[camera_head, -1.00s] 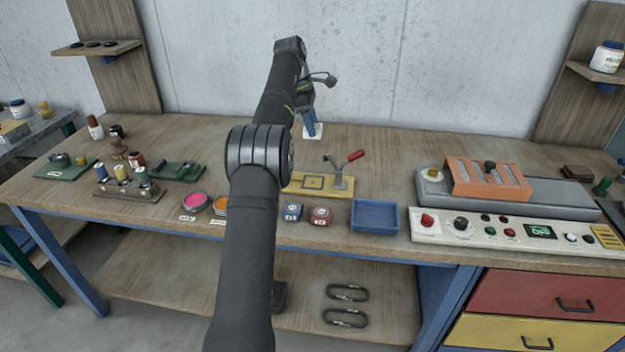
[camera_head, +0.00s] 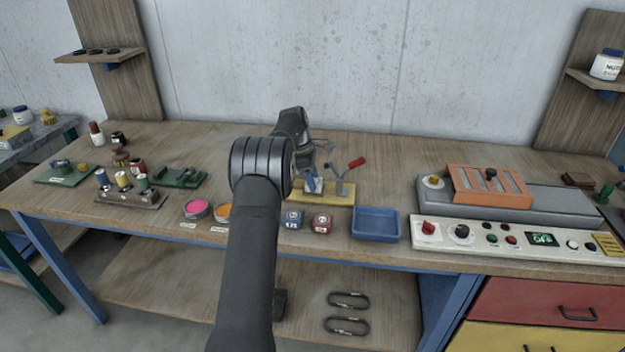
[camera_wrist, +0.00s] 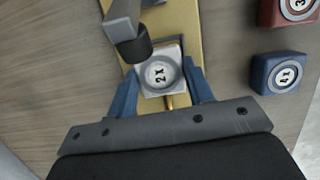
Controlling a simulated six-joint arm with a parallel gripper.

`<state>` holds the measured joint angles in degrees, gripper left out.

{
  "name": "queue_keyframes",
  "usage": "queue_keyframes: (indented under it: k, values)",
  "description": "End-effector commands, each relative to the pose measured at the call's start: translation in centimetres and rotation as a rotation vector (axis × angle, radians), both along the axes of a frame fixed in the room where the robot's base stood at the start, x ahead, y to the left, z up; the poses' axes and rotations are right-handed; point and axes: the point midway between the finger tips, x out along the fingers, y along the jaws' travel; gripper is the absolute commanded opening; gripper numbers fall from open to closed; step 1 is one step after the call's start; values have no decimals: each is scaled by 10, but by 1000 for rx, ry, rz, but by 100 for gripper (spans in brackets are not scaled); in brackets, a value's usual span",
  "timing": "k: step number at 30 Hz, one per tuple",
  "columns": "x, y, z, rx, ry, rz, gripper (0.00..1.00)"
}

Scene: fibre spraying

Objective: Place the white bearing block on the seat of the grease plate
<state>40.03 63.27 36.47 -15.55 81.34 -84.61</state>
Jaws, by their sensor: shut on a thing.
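The white bearing block (camera_wrist: 160,76), marked "2x", is between the two blue fingers of my gripper (camera_wrist: 163,88) in the wrist view. My gripper is shut on it. The block is over the yellow grease plate (camera_wrist: 182,14), close below the dark tip of the plate's clamp (camera_wrist: 134,48). I cannot tell whether the block touches the plate; the seat is hidden beneath it. In the head view my gripper (camera_head: 313,185) is over the left part of the grease plate (camera_head: 340,199), left of the red-handled clamp (camera_head: 356,163).
A blue block (camera_head: 292,219) and a red block (camera_head: 321,222) sit in front of the plate. An empty blue tray (camera_head: 376,224) is to their right. Pink (camera_head: 196,209) and orange pots stand at left. The bench behind the plate is clear.

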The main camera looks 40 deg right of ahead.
Motion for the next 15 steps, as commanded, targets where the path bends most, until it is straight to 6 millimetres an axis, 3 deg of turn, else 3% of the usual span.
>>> queue_keyframes:
  k: [12,13,15]
  values:
    - [0,0,-8,-1,-1,1,11]
    - [0,0,-8,-1,-1,1,53]
    - [0,0,-7,-1,-1,1,67]
